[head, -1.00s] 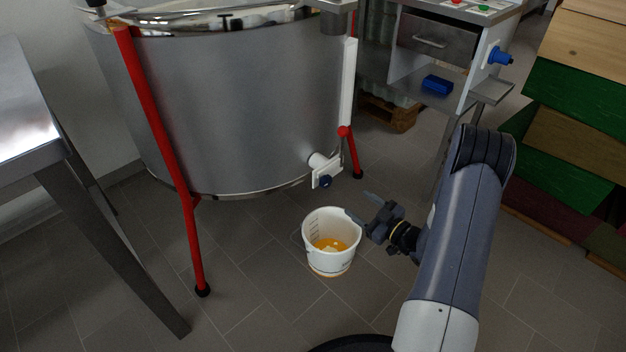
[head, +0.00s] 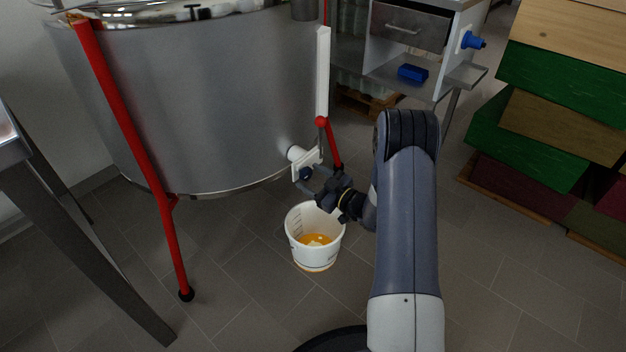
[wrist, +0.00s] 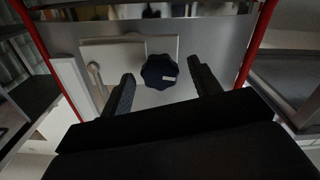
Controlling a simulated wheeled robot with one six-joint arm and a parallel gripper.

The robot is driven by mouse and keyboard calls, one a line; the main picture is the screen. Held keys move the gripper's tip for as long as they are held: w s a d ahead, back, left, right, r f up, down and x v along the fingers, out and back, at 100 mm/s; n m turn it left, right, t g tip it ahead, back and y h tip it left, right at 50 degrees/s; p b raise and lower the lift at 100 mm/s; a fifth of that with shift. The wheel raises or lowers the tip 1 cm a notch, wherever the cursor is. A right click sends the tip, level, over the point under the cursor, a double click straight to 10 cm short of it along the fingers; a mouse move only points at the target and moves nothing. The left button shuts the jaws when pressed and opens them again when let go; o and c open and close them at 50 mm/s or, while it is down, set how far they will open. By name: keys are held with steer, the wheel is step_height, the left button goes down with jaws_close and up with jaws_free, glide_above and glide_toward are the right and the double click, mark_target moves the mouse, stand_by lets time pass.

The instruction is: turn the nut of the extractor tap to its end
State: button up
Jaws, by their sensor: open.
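The extractor (head: 215,105) is a large steel drum on red legs at the left of the head view. Its white tap (head: 303,160) sticks out low on the drum's right side, with a dark blue nut (head: 305,173) on its front. In the wrist view the lobed nut (wrist: 160,72) sits ahead, between my fingertips and a little beyond them, in front of the white tap plate (wrist: 112,52). My gripper (head: 312,182) is open, its two fingers (wrist: 163,85) on either side of the nut's line. I cannot tell whether either finger touches it.
A white bucket (head: 297,222) with amber honey stands on the floor below the tap, close under my gripper. Red legs (head: 140,150) flank the drum. A steel table (head: 40,215) is at left, stacked coloured boxes (head: 560,75) at right.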

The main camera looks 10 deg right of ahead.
steer(key=shift+c, duration=0.2)
steer(key=c, duration=1)
steer(key=shift+o, duration=0.2)
steer(key=shift+m, duration=0.3)
steer(key=m+p, duration=0.1)
steer(key=m, duration=0.2)
steer(key=m+p, duration=0.1)
steer(key=m, duration=0.4)
steer(key=shift+r, duration=0.1)
steer(key=m+p, duration=0.2)
steer(key=m, duration=0.2)
steer(key=shift+m+p, duration=0.4)
steer(key=shift+m, duration=1.3)
